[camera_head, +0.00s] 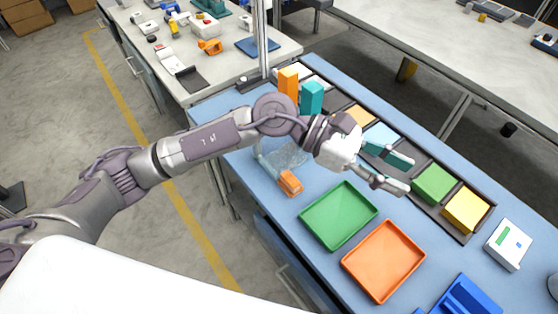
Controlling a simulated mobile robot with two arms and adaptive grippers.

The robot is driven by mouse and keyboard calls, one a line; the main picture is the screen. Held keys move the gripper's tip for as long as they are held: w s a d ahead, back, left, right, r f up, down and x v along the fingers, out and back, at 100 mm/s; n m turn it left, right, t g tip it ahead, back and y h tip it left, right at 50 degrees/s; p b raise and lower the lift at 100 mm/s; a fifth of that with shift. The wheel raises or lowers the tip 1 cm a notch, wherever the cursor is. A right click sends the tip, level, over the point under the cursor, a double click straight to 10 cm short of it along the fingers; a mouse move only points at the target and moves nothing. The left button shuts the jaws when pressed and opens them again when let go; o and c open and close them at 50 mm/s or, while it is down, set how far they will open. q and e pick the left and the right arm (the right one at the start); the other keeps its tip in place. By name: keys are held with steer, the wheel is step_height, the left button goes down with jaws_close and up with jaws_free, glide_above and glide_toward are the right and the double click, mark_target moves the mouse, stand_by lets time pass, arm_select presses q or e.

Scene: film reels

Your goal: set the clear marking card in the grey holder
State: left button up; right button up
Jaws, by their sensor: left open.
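A clear, see-through item (290,154) lies on the blue worktable, partly hidden behind my left forearm and wrist. It may be the clear marking card, but I cannot be sure. A long dark grey holder (424,212) with compartments runs along the far side of the table and bears coloured blocks. I cannot tell whether it is the grey holder of the task. My left gripper (408,175) is open above the holder, left of the green block, with nothing visible between its fingers. Its wrist hides part of the holder. My right gripper is out of view.
An orange-ended tool (289,183) lies beside the clear item. A green tray (340,216) and an orange tray (383,261) stand at the front. Green (434,185) and yellow (465,210) blocks sit in the holder. A white box (508,244) stands right. Orange and teal blocks rise behind my arm.

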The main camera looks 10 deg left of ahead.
arm_select(q)
steer(key=w+a+f+m+y, duration=0.3)
steer(key=a+f+y, duration=0.1)
steer(key=f+y, duration=0.15)
steer(key=m+t+y, duration=0.3)
steer(key=y, duration=0.7)
glide_above(269, 166)
step_height(269, 166, down, 3)
steer(key=f, duration=0.2)
steer(key=f+p, duration=0.1)
steer(key=f, duration=0.5)
steer(key=shift+s+d, duration=0.1)
steer(key=shift+s, duration=0.2)
steer(key=f+p, duration=0.1)
steer(key=f, duration=0.1)
steer(key=f+p, duration=0.1)
steer(key=f, duration=0.1)
steer(key=shift+w+f, duration=0.2)
steer(key=shift+f, duration=0.65)
jaws_close()
